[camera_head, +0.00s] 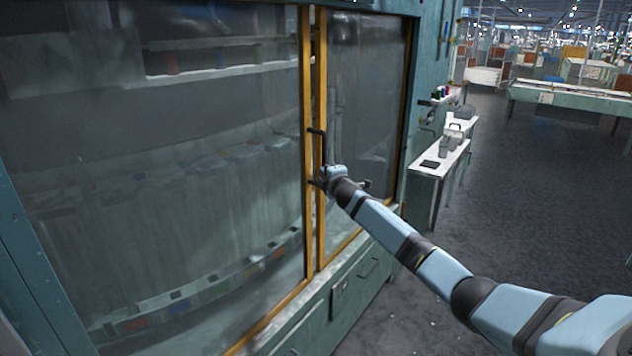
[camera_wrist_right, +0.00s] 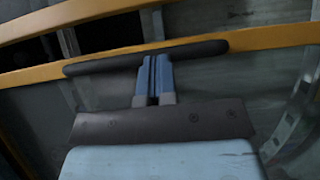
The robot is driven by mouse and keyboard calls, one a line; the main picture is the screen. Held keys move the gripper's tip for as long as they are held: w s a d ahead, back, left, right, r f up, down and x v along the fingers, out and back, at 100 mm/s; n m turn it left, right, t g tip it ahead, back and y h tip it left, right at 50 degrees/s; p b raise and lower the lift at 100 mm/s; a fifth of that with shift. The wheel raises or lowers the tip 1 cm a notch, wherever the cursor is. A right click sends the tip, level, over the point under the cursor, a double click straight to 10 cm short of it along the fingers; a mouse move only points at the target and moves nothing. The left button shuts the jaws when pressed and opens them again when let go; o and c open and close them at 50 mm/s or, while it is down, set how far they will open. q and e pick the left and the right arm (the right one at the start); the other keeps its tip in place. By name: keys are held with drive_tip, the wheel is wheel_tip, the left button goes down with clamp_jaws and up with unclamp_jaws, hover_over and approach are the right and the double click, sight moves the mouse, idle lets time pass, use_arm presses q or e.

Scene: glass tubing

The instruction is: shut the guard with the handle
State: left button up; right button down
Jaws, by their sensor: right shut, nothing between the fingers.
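The guard is a glazed pane (camera_head: 365,100) in a yellow frame on a teal machine. Its dark bar handle (camera_head: 323,147) stands upright on a yellow post near the middle of the front. My right gripper (camera_head: 322,181) is at the handle's lower part. In the wrist view the handle (camera_wrist_right: 205,49) runs across the picture along the yellow frame. The blue fingers of my right gripper (camera_wrist_right: 153,60) are together, with their tips over the handle's middle. Nothing is between them. I cannot tell whether they touch the bar. My left gripper is not in view.
A second large glass pane (camera_head: 180,150) fills the left, and two yellow posts stand close together with a narrow gap between. A drawer handle (camera_head: 369,268) sits below. A white side table (camera_head: 437,160) with small items stands right of the machine. The floor (camera_head: 530,220) beyond is open.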

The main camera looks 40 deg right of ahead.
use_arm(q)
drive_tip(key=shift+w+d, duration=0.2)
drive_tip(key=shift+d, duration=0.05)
use_arm(e)
drive_tip(key=shift+w+d, duration=0.2)
drive_tip(key=shift+d, duration=0.25)
drive_tip(key=shift+w+d, duration=0.2)
drive_tip(key=shift+d, duration=0.25)
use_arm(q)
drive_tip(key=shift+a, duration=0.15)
use_arm(e)
drive_tip(key=shift+a+f, duration=0.15)
